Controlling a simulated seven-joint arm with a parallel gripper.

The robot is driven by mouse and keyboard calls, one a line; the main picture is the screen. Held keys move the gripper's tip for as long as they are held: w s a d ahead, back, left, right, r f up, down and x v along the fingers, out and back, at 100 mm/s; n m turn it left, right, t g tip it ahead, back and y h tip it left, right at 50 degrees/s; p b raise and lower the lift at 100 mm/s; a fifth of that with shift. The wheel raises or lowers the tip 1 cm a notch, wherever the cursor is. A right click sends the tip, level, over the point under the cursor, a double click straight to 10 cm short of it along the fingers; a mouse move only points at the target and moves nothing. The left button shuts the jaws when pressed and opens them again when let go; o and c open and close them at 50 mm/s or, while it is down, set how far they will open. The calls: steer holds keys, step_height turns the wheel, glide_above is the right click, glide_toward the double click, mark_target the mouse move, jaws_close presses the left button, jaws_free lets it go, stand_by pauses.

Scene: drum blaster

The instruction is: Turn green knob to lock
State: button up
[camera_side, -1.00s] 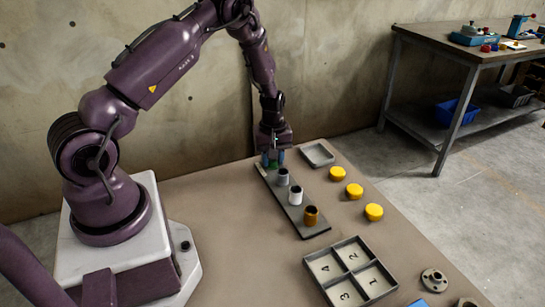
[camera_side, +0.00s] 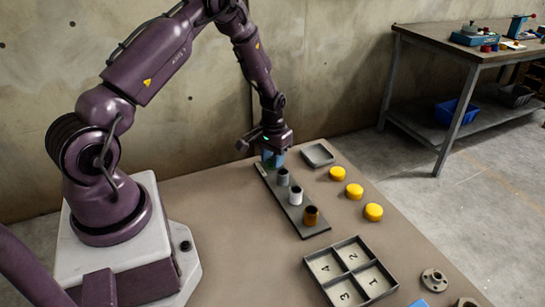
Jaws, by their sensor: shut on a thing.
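My gripper (camera_side: 272,157) points down at the far end of a dark narrow board (camera_side: 310,230). Its blue fingertips are shut on the green knob, which they almost wholly hide now. Along the same board, nearer the camera, stand a grey cylinder (camera_side: 283,177), a white cylinder (camera_side: 295,196) and a brown-orange cylinder (camera_side: 311,215), all upright and apart from my gripper. How far the knob is turned cannot be seen.
A small grey tray (camera_side: 331,161) lies just right of my gripper. Three yellow round caps (camera_side: 354,190) stand in a row to the right. A numbered four-part tray (camera_side: 392,288) sits in front, near a round metal flange (camera_side: 434,280).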

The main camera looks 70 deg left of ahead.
steer(key=shift+m, duration=0.7)
steer(key=o, duration=0.9)
step_height(320, 180, up, 13)
steer(key=shift+r, duration=0.1)
steer(key=s+d+r+m+t, duration=0.1)
steer(key=s+d+r+t, duration=0.1)
steer(key=s+d+r, duration=0.4)
steer(key=s+d+r+m+t, duration=0.1)
steer(key=s+d+r, duration=0.5)
steer(key=d+r, duration=0.1)
steer(key=s+d+r+m+t, duration=0.2)
steer(key=s+d+r, duration=0.4)
steer(key=r, duration=0.1)
steer(key=shift+d+t, duration=0.3)
steer(key=shift+d, duration=0.1)
